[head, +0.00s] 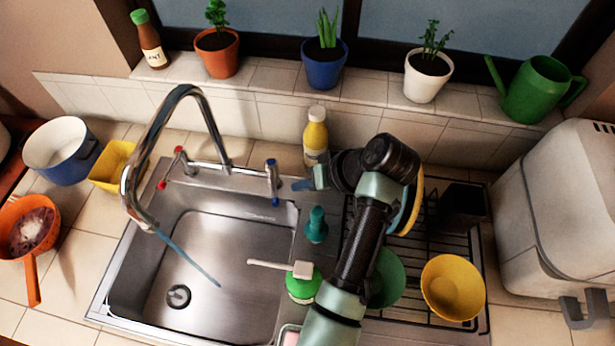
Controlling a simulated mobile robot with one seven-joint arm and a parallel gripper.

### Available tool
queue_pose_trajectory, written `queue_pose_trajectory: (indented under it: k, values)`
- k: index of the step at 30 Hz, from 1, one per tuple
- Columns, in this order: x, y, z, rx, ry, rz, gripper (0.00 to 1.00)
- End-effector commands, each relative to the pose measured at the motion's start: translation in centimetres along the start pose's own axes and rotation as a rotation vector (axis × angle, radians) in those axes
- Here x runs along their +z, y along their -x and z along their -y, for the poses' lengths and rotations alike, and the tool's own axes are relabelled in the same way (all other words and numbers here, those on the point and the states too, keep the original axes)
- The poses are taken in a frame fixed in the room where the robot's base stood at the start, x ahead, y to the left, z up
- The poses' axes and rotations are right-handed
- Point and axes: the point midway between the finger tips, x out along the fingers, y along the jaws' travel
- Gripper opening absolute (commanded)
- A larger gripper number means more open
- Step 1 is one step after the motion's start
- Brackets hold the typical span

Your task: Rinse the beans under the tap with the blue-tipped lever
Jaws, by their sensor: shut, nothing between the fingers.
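The beans (32,228) lie in an orange strainer (12,216) with a long handle on the counter, left of the sink. The curved metal tap (170,105) has its spout over the sink (225,235). A bluish stream of water (185,255) runs from the spout into the basin, to the right of the strainer. The blue-tipped lever (272,178) stands behind the basin on the right. My gripper (297,185) is shut and empty just right of this lever; I cannot tell whether it touches it. The red-tipped lever (178,163) stands on the left.
A blue pot (62,150) and yellow container (112,165) stand behind the strainer. A yellow bowl (453,287) is on the rack. The basin is otherwise clear.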

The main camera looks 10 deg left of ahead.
Motion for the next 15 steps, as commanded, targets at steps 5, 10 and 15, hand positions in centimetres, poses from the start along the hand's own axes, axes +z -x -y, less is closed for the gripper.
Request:
queue_pose_trajectory:
  k: [5,10,15]
  values:
    - [0.0,-3.3,0.1,-0.001,-0.001,0.004,0.00]
    - [0.0,-5.2,0.0,0.001,-0.001,0.000,0.00]
    - [0.0,-6.0,0.0,0.003,-0.001,-0.001,0.00]
